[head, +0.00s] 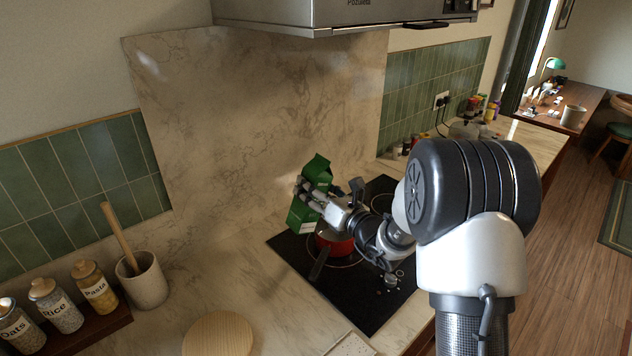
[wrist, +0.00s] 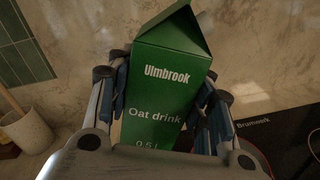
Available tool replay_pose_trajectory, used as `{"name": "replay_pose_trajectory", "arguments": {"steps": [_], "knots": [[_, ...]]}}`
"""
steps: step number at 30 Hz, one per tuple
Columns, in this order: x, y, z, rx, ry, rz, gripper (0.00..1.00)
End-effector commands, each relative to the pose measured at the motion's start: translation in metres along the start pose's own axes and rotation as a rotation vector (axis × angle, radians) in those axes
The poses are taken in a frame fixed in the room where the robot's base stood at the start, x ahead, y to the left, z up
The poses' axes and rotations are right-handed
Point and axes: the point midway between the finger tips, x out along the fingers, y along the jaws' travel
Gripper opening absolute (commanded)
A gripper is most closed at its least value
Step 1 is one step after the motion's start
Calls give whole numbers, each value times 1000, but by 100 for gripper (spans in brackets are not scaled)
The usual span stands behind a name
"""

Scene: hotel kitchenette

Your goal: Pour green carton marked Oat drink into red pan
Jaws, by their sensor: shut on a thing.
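The green carton (head: 312,187) is held by my gripper (head: 328,197) above the left part of the black hob. In the wrist view the carton (wrist: 165,85) reads "Ulmbrook", "Oat drink" and "0.5 l", with a gabled top. My gripper (wrist: 165,110) has a finger on each side of it and is shut on it. The carton looks close to upright, leaning slightly in the head view. The red pan (head: 334,245) sits on the hob below the gripper, its dark handle pointing to the lower left. The carton and gripper partly hide the pan, and its inside barely shows.
The black hob (head: 290,247) is set in the marble counter, with a marble splashback behind. A range hood (head: 345,12) hangs above. A crock (head: 143,280) with a wooden tool and labelled jars (head: 94,287) stand left. A round wooden board (head: 218,335) lies in front.

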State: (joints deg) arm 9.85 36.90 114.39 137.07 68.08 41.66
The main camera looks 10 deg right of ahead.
Motion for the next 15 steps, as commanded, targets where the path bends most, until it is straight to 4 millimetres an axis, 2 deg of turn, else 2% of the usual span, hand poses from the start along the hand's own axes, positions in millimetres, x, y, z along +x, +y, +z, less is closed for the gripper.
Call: {"name": "replay_pose_trajectory", "arguments": {"steps": [10,15], "knots": [[0,7,-6,214,-1,1,12],[0,1,-20,227,-3,1,12]]}}
